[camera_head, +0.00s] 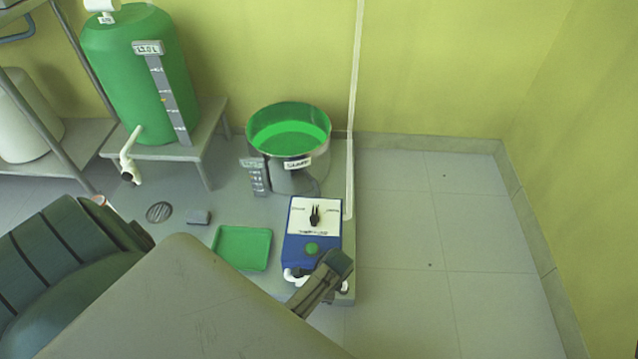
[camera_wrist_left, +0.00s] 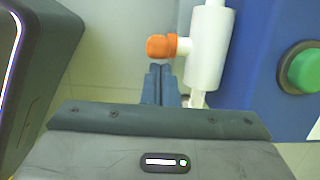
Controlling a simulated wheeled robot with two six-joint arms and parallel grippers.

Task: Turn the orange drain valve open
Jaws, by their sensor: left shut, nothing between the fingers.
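The orange drain valve (camera_wrist_left: 160,46) shows in the left wrist view as a rounded knob on a short white stub. The stub joins a white pipe (camera_wrist_left: 207,45) beside a blue box. My left gripper (camera_wrist_left: 161,68) is shut and empty, with its fingertips just below the knob in the picture. I cannot tell whether they touch it. In the head view my left gripper (camera_head: 300,305) is at the front of the blue pump box (camera_head: 297,250), by its white pipework (camera_head: 292,277). The orange valve cannot be seen there. My right gripper is in neither view.
A green tank (camera_head: 130,75) with a white spout stands on a grey stand. A steel vessel (camera_head: 289,175) with green liquid stands behind the box. A green tray (camera_head: 241,247) lies left of it. A white pole (camera_head: 355,110) rises at the right. Floor farther right is clear.

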